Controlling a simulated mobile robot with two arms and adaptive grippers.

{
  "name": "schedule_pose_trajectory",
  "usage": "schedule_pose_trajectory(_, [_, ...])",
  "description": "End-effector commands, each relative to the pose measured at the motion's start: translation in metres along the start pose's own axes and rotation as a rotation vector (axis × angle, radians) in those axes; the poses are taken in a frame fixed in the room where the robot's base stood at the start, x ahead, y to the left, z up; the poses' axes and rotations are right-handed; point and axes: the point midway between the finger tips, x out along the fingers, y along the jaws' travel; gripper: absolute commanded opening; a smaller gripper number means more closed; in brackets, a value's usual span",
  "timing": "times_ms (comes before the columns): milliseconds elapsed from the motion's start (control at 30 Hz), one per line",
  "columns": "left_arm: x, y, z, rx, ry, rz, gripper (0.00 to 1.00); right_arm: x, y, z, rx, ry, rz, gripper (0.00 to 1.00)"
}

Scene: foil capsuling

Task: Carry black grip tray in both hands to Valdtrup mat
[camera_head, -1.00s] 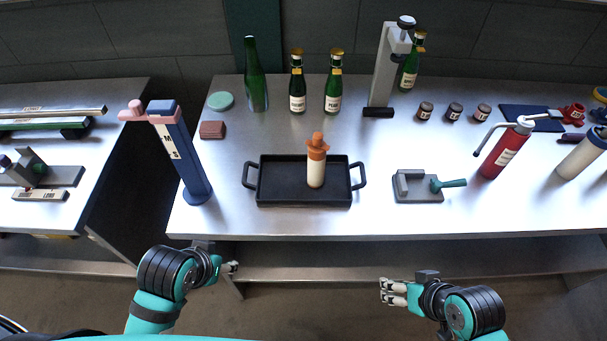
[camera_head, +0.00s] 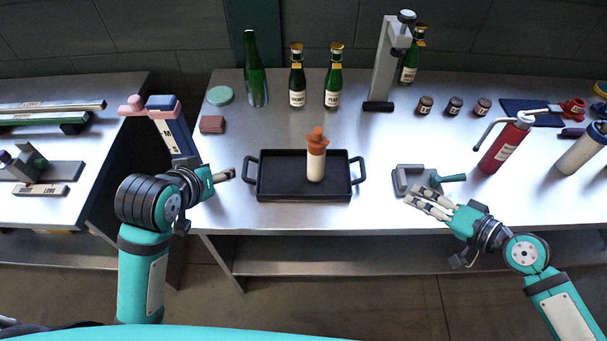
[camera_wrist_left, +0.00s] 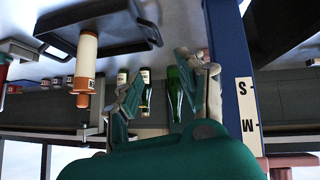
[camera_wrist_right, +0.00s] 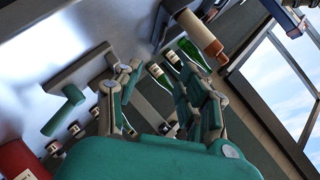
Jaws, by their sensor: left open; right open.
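The black grip tray (camera_head: 275,187) lies on the steel table, with a looped handle at its left and right ends. A cream cylinder with an orange-brown top (camera_head: 316,160) stands upright in it. My left gripper (camera_head: 232,173) is open and empty, just left of the tray's left handle (camera_head: 251,174) and apart from it. My right gripper (camera_head: 416,196) is open and empty, right of the right handle (camera_head: 357,170) with a wider gap. The tray also shows in the left wrist view (camera_wrist_left: 110,28). I cannot make out a mat labelled Valdtrup.
A blue column (camera_head: 178,135) stands behind my left gripper. A grey block with a green handle (camera_head: 415,180) sits behind my right gripper. Green bottles (camera_head: 297,85) and a grey press (camera_head: 385,70) stand at the back. A dark blue mat (camera_head: 528,112) lies back right.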

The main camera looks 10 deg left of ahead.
Motion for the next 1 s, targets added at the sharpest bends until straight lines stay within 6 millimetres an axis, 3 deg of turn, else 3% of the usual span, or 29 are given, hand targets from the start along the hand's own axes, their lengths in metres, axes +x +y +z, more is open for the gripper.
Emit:
schedule_pose_trajectory(267, [0.024, 0.000, 0.001, 0.000, -0.003, -0.001, 0.40, 0.024, -0.001, 0.000, 0.000, 0.001, -0.003, 0.41])
schedule_pose_trajectory(800, [0.131, 0.000, 0.001, 0.000, -0.003, 0.000, 0.40, 0.131, -0.001, 0.000, 0.002, 0.000, -0.002, 0.41])
schedule_pose_trajectory(1000, [0.160, 0.000, 0.000, 0.001, -0.002, 0.000, 0.40, 0.160, 0.000, 0.000, 0.000, 0.001, 0.000, 0.41])
